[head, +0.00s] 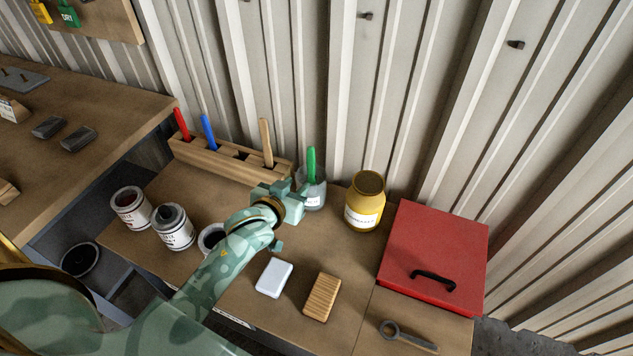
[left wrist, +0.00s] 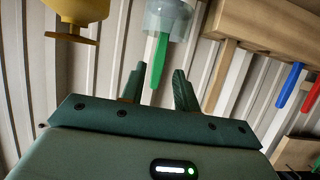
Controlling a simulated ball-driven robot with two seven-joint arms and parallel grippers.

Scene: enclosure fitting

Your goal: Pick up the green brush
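The green brush (head: 311,166) stands handle up in a clear glass jar (head: 314,195) at the back of the bench. In the left wrist view the picture is upside down, and the green brush (left wrist: 159,62) hangs from the jar (left wrist: 168,18) between the lines of my two fingers. My left gripper (head: 297,196) is just in front and to the left of the jar. It also shows in the left wrist view (left wrist: 160,92), open with nothing between its fingers that I can see gripped. Whether the fingers reach around the handle is unclear. My right gripper is out of view.
A wooden rack (head: 225,160) with red, blue and wooden handles stands left of the jar. A yellow jar (head: 365,203) stands right of it, beside a red box (head: 435,250). Cans (head: 173,230), a white block (head: 274,278) and a wooden-coloured block (head: 322,297) lie nearer.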

